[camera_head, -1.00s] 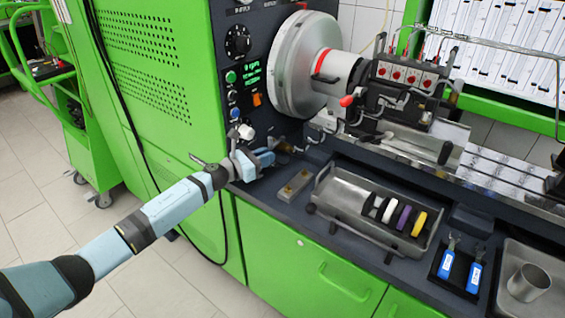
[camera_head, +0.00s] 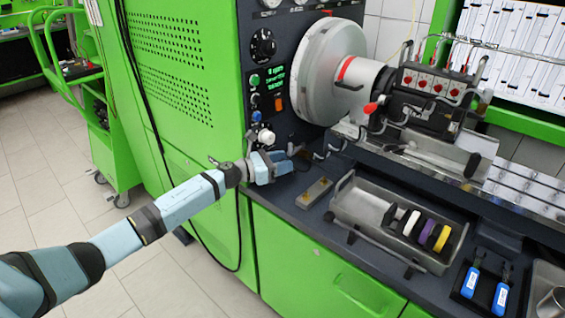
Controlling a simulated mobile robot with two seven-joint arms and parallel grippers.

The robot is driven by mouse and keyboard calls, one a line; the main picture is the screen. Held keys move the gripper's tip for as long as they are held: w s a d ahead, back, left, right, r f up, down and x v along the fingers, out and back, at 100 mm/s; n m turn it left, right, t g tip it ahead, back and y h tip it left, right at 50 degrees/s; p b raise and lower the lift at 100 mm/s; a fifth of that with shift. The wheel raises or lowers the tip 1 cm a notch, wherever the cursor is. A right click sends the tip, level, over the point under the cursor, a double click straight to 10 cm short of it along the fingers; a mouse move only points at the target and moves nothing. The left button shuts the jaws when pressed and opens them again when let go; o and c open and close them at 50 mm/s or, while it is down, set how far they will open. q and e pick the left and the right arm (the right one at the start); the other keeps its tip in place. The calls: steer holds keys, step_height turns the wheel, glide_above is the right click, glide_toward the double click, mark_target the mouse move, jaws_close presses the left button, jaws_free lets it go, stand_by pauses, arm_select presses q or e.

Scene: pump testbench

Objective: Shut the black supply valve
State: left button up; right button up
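My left gripper (camera_head: 288,162) reaches in from the left, at the foot of the dark control panel. Its two light-blue fingers look parted, with nothing seen between them. A small dark fitting (camera_head: 299,149) sits just beyond the fingertips. It may be the black supply valve, but it is too small and too partly covered to tell its shape or handle position. I cannot tell whether the fingers touch it. A white round knob (camera_head: 266,138) stands on the panel just above the gripper. My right gripper is out of view.
A large grey disc housing (camera_head: 325,72) and the pump with a red-tipped lever (camera_head: 372,107) stand behind to the right. A metal tray (camera_head: 345,208) holds several coloured rings. A small brass-coloured block (camera_head: 314,193) lies on the bench near the gripper.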

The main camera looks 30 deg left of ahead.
arm_select(q)
steer(key=b+v, duration=0.1)
steer(key=v, duration=1.3)
steer(key=shift+w, duration=0.15)
steer(key=shift+c, duration=0.2)
